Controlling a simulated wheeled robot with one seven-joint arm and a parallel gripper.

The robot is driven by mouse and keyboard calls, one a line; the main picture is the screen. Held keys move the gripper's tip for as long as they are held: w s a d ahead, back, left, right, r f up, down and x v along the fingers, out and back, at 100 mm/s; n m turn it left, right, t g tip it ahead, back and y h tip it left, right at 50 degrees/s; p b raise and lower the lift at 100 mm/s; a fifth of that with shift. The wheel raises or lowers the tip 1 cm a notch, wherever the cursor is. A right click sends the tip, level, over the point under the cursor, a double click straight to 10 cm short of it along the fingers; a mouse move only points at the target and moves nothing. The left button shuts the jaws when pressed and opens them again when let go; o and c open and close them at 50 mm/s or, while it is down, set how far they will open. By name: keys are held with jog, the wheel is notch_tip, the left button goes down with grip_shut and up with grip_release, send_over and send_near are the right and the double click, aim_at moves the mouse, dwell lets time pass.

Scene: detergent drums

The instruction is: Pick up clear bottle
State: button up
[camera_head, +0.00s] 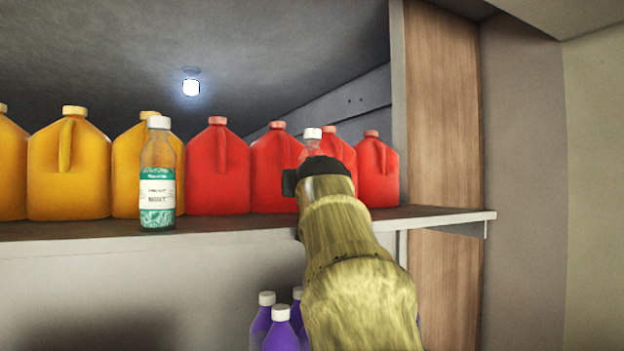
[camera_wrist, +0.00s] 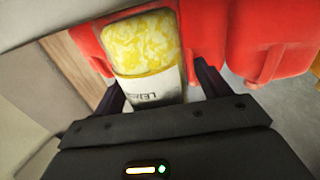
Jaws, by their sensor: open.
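A clear bottle (camera_head: 311,142) with a white cap stands on the shelf in front of the red jugs, mostly hidden behind my gripper (camera_head: 318,172) in the head view. In the wrist view this bottle (camera_wrist: 157,92) shows a yellow and white label. My gripper (camera_wrist: 160,84) is open there, with one dark finger on each side of the bottle. I cannot tell whether the fingers touch it. A second clear bottle (camera_head: 157,180) with a white cap and a green and white label stands near the shelf's front edge, to the left.
Yellow jugs (camera_head: 70,172) and red jugs (camera_head: 217,170) line the shelf (camera_head: 240,222) behind the bottles. Purple bottles (camera_head: 281,330) with white caps stand below. A wooden side panel (camera_head: 442,120) closes the right end.

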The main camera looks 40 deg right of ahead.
aim_at(312, 132)
dwell(0.3)
jog(key=c, duration=1.3)
jog(key=shift+r, duration=0.1)
notch_tip(312, 132, up, 10)
jog(key=p, duration=0.3)
